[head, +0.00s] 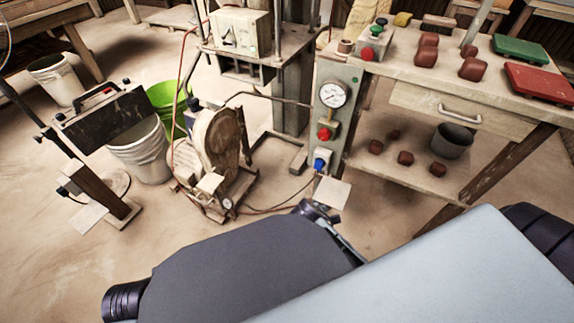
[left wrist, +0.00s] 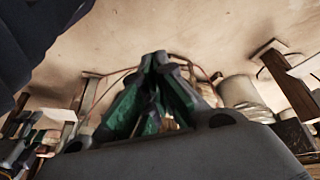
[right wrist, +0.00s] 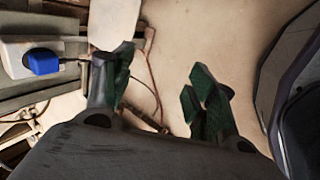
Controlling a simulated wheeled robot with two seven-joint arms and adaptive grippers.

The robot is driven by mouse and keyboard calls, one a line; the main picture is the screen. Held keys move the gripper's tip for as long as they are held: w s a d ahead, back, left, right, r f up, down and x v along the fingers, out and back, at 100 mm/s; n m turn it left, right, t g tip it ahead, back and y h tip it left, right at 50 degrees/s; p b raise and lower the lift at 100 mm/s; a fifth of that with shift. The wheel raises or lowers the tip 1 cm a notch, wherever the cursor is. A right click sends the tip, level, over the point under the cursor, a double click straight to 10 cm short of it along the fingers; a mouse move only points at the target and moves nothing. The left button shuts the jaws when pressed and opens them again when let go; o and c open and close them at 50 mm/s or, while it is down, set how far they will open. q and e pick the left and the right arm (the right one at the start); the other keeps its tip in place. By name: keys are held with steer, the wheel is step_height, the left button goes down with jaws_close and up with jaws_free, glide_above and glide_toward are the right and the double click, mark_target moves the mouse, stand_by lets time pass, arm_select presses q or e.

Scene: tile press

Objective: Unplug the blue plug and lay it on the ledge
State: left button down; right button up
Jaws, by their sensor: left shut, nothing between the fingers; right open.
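The blue plug (head: 320,164) sits in a socket low on the upright grey panel, below a red knob. It also shows in the right wrist view (right wrist: 42,62), seated in a pale socket, its cable running off to the right. The pale ledge (head: 332,192) juts out just below the plug; a pale plate that looks like it shows in the right wrist view (right wrist: 113,22). My right gripper (right wrist: 158,88) is open and empty, with the plug to the left of its fingers, apart from them. My left gripper (left wrist: 157,66) is shut and empty. My arms hide much of the head view's foreground.
A pressure gauge (head: 332,95) and red knob (head: 324,133) are above the plug. A workbench (head: 420,72) with clay lumps stands right. A motor-like machine (head: 215,145) and cables lie left. A second pale ledge (head: 89,219) stands far left. Open floor lies between.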

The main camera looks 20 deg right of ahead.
steer(key=w+d+f+n+t+h, duration=0.2)
steer(key=w+d+n+h, duration=0.15)
steer(key=w+n, duration=0.2)
arm_select(q)
steer(key=d+f+t+h, duration=0.2)
steer(key=d+f, duration=0.4)
steer(key=shift+s+f+n, duration=0.25)
steer(key=shift+s+n, duration=0.05)
steer(key=shift+s, duration=0.05)
arm_select(e)
steer(key=n+t+h, duration=0.5)
steer(key=n+t, duration=0.1)
steer(key=n, duration=0.6)
glide_toward(317, 167)
steer(key=shift+w+d+f, duration=0.15)
steer(key=shift+w+d, duration=0.15)
arm_select(q)
steer(key=shift+f, duration=0.1)
arm_select(e)
steer(key=shift+d+h, duration=0.1)
steer(key=shift+h, duration=0.15)
steer(key=shift+b+x, duration=1.25)
steer(key=shift+x, duration=2.4)
arm_select(q)
steer(key=shift+w+d+f+h+p, duration=0.15)
steer(key=shift+f+h+p, duration=0.15)
steer(key=shift+f, duration=0.3)
arm_select(e)
steer(key=shift+x, duration=0.8)
